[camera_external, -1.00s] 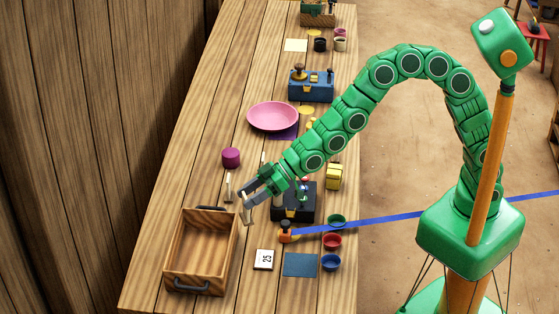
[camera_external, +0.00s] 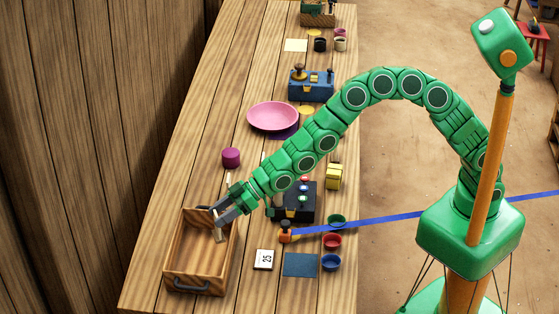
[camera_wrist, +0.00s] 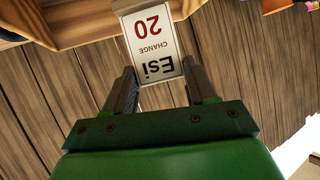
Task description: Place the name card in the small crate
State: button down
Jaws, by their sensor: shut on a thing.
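The name card (camera_wrist: 152,47) is white with the black word "Esi", the word "CHANGE" and a red "20". My gripper (camera_wrist: 163,82) is shut on its lower end in the wrist view. In the external view my gripper (camera_external: 220,222) is over the far right part of the small wooden crate (camera_external: 188,288), and the card shows only as a pale strip between the fingers. The crate is open-topped with dark handles. A wooden edge shows behind the card in the wrist view. I cannot tell whether the card touches the crate.
A white card marked 25 (camera_external: 264,259) and a blue mat (camera_external: 300,265) lie right of the crate. A purple pot (camera_external: 231,158) stands behind it. A blue ribbon (camera_external: 375,222) runs from an orange holder (camera_external: 286,234) across the table's right edge.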

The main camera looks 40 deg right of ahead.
jog(key=w+a+f, duration=0.2)
jog(key=a+f, duration=0.2)
jog(key=f, duration=0.1)
jog(key=shift+w+a+f, duration=0.15)
jog(key=shift+w+f, duration=0.2)
jog(key=shift+f, duration=0.1)
jog(key=shift+a+f, duration=0.15)
jog(key=shift+f, duration=1.55)
jog(key=shift+c, duration=1.6)
grip_release()
jog(key=shift+w, duration=0.1)
